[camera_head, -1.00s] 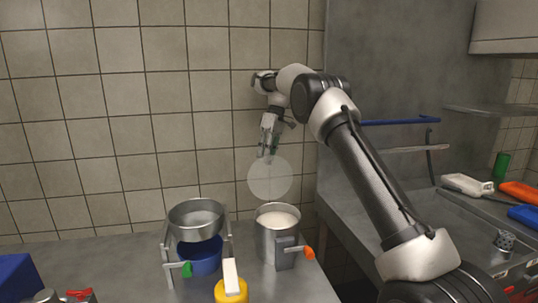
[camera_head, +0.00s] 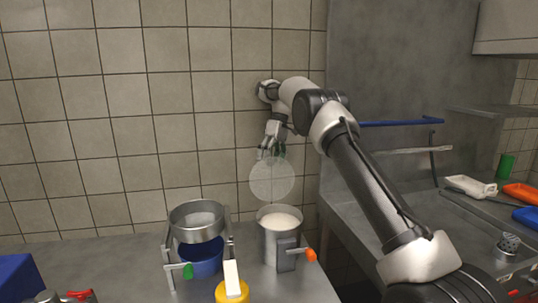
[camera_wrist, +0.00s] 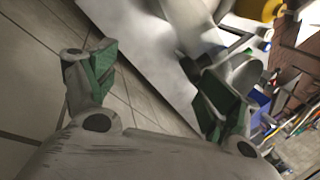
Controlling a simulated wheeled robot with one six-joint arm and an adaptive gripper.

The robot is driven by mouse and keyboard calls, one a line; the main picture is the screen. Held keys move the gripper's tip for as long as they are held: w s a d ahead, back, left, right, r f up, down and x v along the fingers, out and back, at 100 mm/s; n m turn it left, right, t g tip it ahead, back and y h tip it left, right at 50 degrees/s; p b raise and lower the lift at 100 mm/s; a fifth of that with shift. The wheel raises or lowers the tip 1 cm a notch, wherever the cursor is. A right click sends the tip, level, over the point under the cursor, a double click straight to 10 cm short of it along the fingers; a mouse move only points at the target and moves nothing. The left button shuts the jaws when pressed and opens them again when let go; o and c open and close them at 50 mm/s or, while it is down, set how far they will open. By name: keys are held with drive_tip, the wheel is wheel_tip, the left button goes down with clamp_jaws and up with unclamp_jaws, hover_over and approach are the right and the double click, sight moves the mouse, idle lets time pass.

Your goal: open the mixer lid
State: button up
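The mixer (camera_head: 273,243) is a metal pot holding a pale, cream-coloured mass, with a grey block and an orange knob (camera_head: 311,254) on its right side. Its lid (camera_head: 272,181) looks like a round, see-through disc, standing raised and upright above the pot's back rim; the pot's top is uncovered. My gripper (camera_head: 267,153) is just above the lid's top edge; whether it touches the lid cannot be told. In the wrist view, the green-padded fingers of my gripper (camera_wrist: 155,88) are wide apart with nothing between them.
Left of the mixer, a metal bowl (camera_head: 197,221) sits in a stand above a blue container (camera_head: 201,258). A yellow bottle (camera_head: 232,291) with a white top stands in front. A tiled wall is behind; a sink with trays lies right.

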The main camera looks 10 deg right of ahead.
drive_tip(key=shift+o, duration=0.9)
drive_tip(key=shift+a+f, duration=0.1)
drive_tip(key=shift+f, duration=0.45)
drive_tip(key=shift+a, duration=0.15)
drive_tip(key=c, duration=0.6)
drive_tip(key=shift+o, duration=0.2)
drive_tip(key=shift+r, duration=0.2)
